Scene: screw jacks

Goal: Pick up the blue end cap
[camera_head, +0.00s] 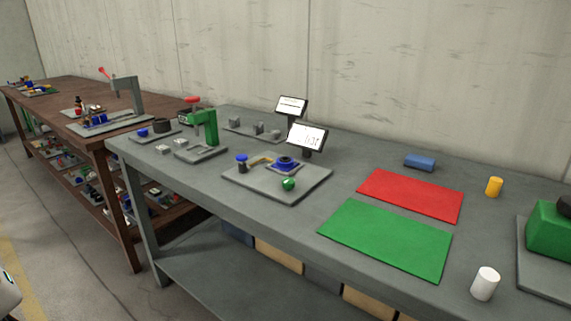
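Several blue parts are on the grey table, and I cannot tell for certain which one is the end cap. A small round blue cap (242,157) sits on top of a dark post at the left of the middle grey plate (248,187). A blue ring-like part (285,162) with a dark centre lies on a raised block on the same plate. A green ball-shaped part (289,184) sits at the plate's front. Another small blue round part (143,132) is on the left plate. My gripper is not in view.
A blue cylinder (420,162) lies behind a red mat (411,194) and a green mat (386,239). A yellow cylinder (494,187) and a white cylinder (485,284) stand at the right. Two tilted screens (307,137) stand behind the plate. A green press (206,128) stands left.

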